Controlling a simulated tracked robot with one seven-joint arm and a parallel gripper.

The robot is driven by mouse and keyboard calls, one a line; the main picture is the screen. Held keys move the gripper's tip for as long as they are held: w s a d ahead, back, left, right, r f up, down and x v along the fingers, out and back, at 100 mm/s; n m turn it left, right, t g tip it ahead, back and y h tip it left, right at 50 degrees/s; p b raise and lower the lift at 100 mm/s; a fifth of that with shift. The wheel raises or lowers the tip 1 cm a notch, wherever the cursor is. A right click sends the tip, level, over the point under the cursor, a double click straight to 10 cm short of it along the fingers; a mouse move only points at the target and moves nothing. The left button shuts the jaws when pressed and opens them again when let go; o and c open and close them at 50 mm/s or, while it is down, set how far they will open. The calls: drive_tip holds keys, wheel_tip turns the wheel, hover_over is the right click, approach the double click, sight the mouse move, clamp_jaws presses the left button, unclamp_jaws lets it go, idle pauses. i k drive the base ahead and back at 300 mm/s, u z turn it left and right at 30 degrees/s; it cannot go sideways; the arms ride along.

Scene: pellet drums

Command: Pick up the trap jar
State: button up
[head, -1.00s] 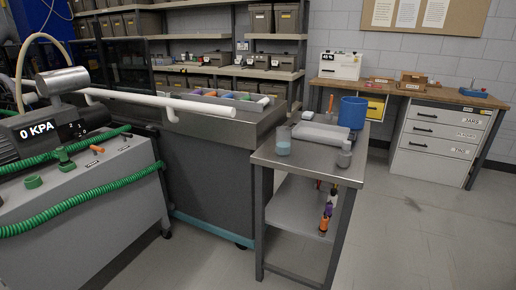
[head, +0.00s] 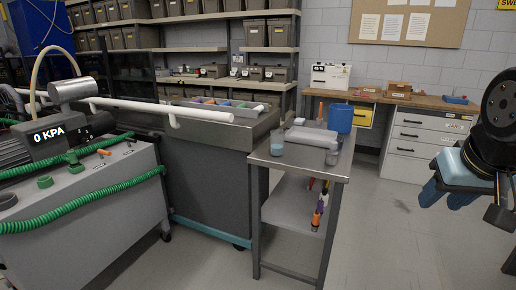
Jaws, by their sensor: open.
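Two small jars stand on the steel side table (head: 300,163). One clear jar (head: 277,144) with bluish-grey contents is near the table's front left. A greyer jar (head: 332,156) with a narrower top is near the right edge. I cannot tell from the picture which of them is the trap jar. My gripper (head: 444,198), with blue fingers, is at the right of the head view, to the right of the table and apart from both jars. It is open, and nothing shows between its fingers.
A blue bucket (head: 341,119) and a pale tray (head: 309,137) share the tabletop with the jars. Screwdriver-like tools (head: 318,212) hang by the table's lower shelf. A steel bench (head: 235,130) adjoins on the left. The floor between table and gripper is clear.

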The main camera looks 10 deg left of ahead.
sight(277, 137)
drive_tip(key=u, duration=0.45)
drive_tip(key=i, duration=1.55)
drive_tip(key=z, duration=0.25)
